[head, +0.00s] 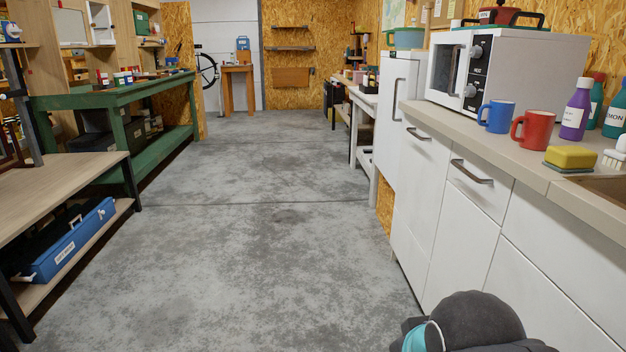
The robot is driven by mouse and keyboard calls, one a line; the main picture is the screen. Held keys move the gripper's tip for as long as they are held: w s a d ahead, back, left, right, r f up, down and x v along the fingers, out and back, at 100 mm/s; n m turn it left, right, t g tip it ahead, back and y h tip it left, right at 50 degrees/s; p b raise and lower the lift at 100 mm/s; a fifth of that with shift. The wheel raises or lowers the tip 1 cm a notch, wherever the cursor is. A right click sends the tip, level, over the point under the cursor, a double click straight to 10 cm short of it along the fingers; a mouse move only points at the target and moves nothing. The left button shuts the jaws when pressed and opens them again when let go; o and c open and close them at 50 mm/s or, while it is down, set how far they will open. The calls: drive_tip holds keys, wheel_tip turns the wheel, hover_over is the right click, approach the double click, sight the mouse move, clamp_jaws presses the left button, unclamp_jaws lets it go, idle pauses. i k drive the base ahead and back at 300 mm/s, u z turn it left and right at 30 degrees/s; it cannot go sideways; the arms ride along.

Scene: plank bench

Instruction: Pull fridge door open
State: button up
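A tall white cabinet that looks like the fridge (387,140) stands beyond the far end of the white counter, on the right side of the aisle. Its door faces the aisle and appears shut. A vertical metal handle (396,99) is on the door. The fridge's right side is partly hidden by the counter and microwave. My gripper is not in view; only a dark, rounded part of my arm with a teal cap shows at the bottom right.
The grey concrete floor (240,255) is clear along the aisle. The counter (470,150) on the right holds a microwave (455,72), a blue mug (497,116), a red mug (535,130) and bottles. A green workbench (115,92) and wooden bench (60,190) line the left.

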sight(398, 78)
drive_tip(key=z, duration=0.2)
drive_tip(key=i, duration=2.15)
drive_tip(key=u, duration=0.85)
drive_tip(key=i, duration=1.1)
drive_tip(key=z, duration=0.85)
